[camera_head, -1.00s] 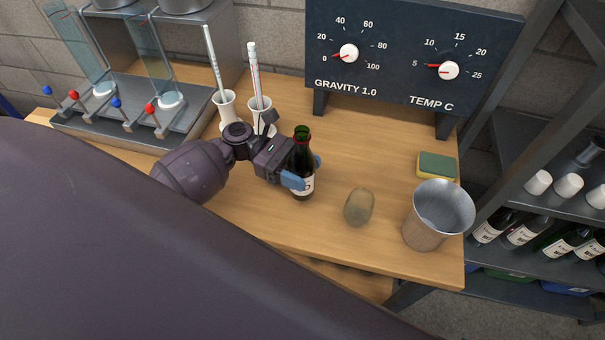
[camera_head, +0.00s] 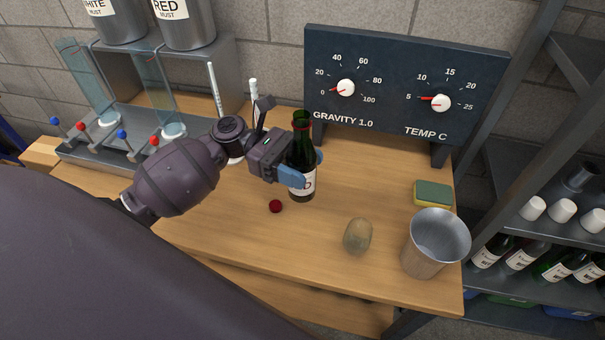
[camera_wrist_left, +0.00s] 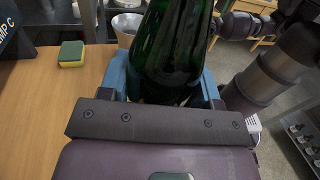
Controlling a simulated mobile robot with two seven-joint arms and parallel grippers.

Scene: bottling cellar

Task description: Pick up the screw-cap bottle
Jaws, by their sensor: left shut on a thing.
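A dark green bottle (camera_head: 301,140) with a pale label stands upright in the head view, above the middle of the wooden bench. My left gripper (camera_head: 304,172) is shut around its body, with blue fingers on either side. The bottle appears lifted a little off the bench top. In the left wrist view the green bottle (camera_wrist_left: 172,45) fills the space between the blue fingers; its top and base are out of that view. I cannot tell from these views whether it has a cap. My right gripper is not in view.
On the bench (camera_head: 330,275) are a small dark red ball (camera_head: 275,206), a brownish egg-shaped thing (camera_head: 357,236), a metal bucket (camera_head: 424,262) and a sponge (camera_head: 433,194). A gauge panel (camera_head: 391,115) stands behind. A bottle rack (camera_head: 500,225) is at the right.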

